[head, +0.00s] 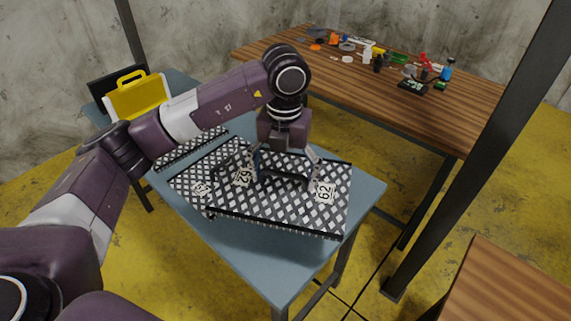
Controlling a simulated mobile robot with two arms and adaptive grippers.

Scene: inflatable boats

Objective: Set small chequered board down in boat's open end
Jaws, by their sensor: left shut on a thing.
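Boards with a black-and-white diamond pattern lie on or over a blue-grey table (275,268) in the head view. The chequered board (333,212) under my left gripper (286,176) has a dark front edge and a white label reading 62. My left gripper points down at it, its fingers spread either side of a dark middle part, and is shut on it. Whether the board touches the table is unclear. More chequered surface (215,172) with number labels shows to its left; where one board ends is hard to tell. I see no boat. My right gripper is out of view.
A wooden table (440,112) behind holds several small tools and bottles. A yellow case (138,97) stands at the back left. A dark post (470,150) rises at the right, near another wooden top (510,285). The blue-grey table's front corner is bare.

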